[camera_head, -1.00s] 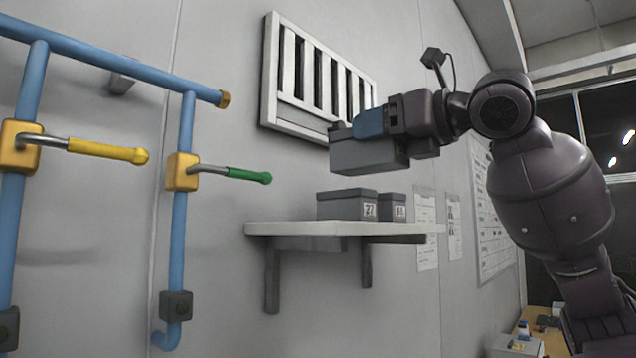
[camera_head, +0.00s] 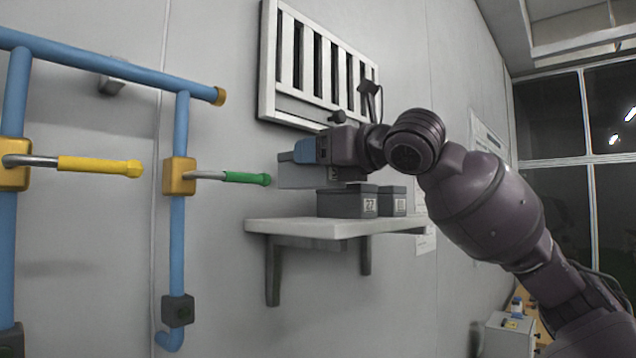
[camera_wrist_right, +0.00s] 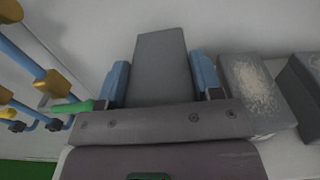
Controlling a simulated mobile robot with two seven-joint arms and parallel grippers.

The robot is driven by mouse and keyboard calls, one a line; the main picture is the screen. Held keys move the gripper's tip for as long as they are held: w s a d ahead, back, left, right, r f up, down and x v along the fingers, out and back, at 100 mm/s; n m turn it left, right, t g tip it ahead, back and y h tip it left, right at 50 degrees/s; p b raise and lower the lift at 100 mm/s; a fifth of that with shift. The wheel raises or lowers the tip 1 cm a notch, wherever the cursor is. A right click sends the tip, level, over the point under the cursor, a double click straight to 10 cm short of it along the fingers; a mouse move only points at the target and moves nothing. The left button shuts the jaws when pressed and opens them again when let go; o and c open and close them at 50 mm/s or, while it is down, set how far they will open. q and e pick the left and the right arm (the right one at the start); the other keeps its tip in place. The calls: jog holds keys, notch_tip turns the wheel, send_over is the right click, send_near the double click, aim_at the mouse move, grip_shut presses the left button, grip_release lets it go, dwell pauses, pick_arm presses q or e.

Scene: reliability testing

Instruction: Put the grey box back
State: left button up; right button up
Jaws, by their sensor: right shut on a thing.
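The grey box (camera_head: 300,176) is held by my right gripper (camera_head: 305,151) above the left part of the white wall shelf (camera_head: 290,228). In the right wrist view the grey box (camera_wrist_right: 160,70) sits between the two blue fingers of the right gripper (camera_wrist_right: 160,85). Two darker grey boxes stand on the shelf: one marked 27 (camera_head: 345,202) and a smaller one (camera_head: 392,201) to its right. The held box is left of the box marked 27 and partly overlaps it in the head view. My left gripper is not in view.
Blue pipes (camera_head: 178,235) run along the wall at left. A green-handled valve (camera_head: 245,178) reaches close to the held box in the head view, and a yellow-handled valve (camera_head: 98,166) is farther left. A white slatted vent (camera_head: 315,70) is above. The shelf's left end is bare.

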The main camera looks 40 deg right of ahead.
aim_at(318, 184)
jog(key=shift+f, duration=0.7)
notch_tip(318, 184, down, 3)
jog(key=shift+r, duration=0.2)
jog(key=shift+w+f, duration=0.15)
jog(key=shift+f, duration=0.15)
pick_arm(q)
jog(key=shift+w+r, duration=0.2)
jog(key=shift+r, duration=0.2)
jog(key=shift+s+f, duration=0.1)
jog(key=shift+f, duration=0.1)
pick_arm(e)
jog(key=shift+f, duration=0.2)
jog(key=o, duration=1.3)
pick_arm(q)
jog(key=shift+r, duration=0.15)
pick_arm(e)
jog(key=shift+r, duration=0.1)
pick_arm(q)
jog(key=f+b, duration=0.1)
jog(key=b, duration=0.1)
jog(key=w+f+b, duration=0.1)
jog(key=b, duration=0.1)
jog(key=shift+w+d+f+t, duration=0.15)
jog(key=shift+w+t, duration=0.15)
pick_arm(e)
jog(key=s+d, duration=0.1)
jog(key=s, duration=1.1)
